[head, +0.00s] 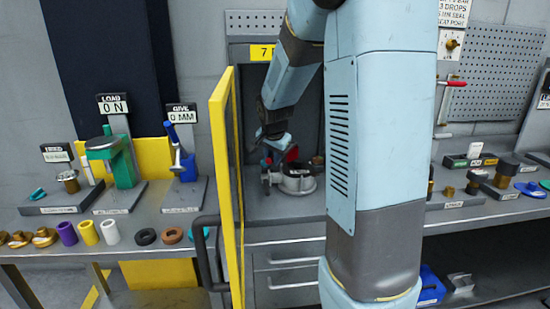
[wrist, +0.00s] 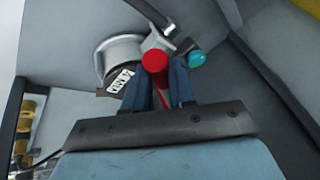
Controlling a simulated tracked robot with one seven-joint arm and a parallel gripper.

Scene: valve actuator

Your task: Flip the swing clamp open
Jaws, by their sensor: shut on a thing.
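The valve fixture (head: 297,182) is a round grey metal body inside the open yellow-framed cabinet in the head view. A red lever (head: 292,155), apparently the swing clamp's handle, stands at it. In the wrist view the lever's round red end (wrist: 155,62) sits between the two blue fingers of my gripper (wrist: 160,82). My gripper (head: 277,145) is shut on this lever, seen small in the head view. The metal ring body (wrist: 118,50) with a white label lies just beyond. The clamp's pivot is partly hidden behind the fingers and lever.
A teal knob (wrist: 195,58) is close to the right finger. The yellow door (head: 226,190) stands open left of my arm. The left bench (head: 120,205) holds test stands, rings and sleeves. More small parts lie on the right bench (head: 460,198).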

